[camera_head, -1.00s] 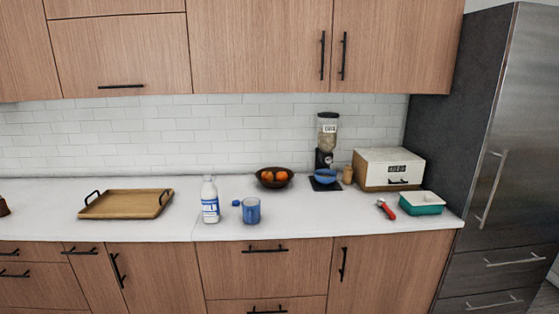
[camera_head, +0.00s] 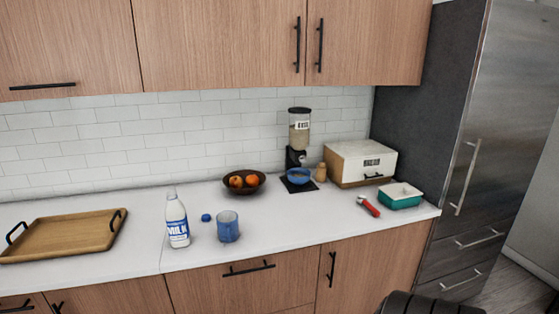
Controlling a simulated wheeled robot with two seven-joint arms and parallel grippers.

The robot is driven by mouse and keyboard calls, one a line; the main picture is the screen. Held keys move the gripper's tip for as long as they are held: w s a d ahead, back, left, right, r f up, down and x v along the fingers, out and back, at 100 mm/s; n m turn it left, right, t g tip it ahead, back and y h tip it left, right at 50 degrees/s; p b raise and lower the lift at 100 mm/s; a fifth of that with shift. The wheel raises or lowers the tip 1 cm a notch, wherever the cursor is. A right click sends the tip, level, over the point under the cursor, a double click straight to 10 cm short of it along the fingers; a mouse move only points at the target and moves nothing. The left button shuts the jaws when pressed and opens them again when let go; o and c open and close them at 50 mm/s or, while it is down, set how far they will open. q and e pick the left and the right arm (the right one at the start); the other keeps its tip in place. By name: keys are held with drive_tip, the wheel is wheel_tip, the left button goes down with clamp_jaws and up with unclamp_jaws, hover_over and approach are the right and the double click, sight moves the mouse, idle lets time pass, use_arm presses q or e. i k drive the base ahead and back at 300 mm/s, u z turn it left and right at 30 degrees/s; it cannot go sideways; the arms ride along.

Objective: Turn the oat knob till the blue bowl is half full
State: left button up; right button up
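The oat dispenser (camera_head: 299,130) stands at the back of the counter against the tiled wall, with a clear hopper on a black stand. The blue bowl (camera_head: 299,176) sits under the dispenser on a black base. Its contents are too small to tell. Neither of my grippers can be made out; only a dark ribbed part of mine shows at the bottom right edge.
Milk bottle (camera_head: 178,222), blue mug (camera_head: 228,228) and fruit bowl (camera_head: 236,187) stand left of the dispenser. A wooden tray (camera_head: 68,246) lies far left. A bread box (camera_head: 362,162), red-handled tool (camera_head: 369,206) and green dish (camera_head: 400,197) are right. Counter before the dispenser is clear.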

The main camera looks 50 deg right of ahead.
sight(302, 159)
drive_tip(key=z, duration=0.4)
drive_tip(key=i, duration=0.65)
drive_tip(key=z, duration=0.65)
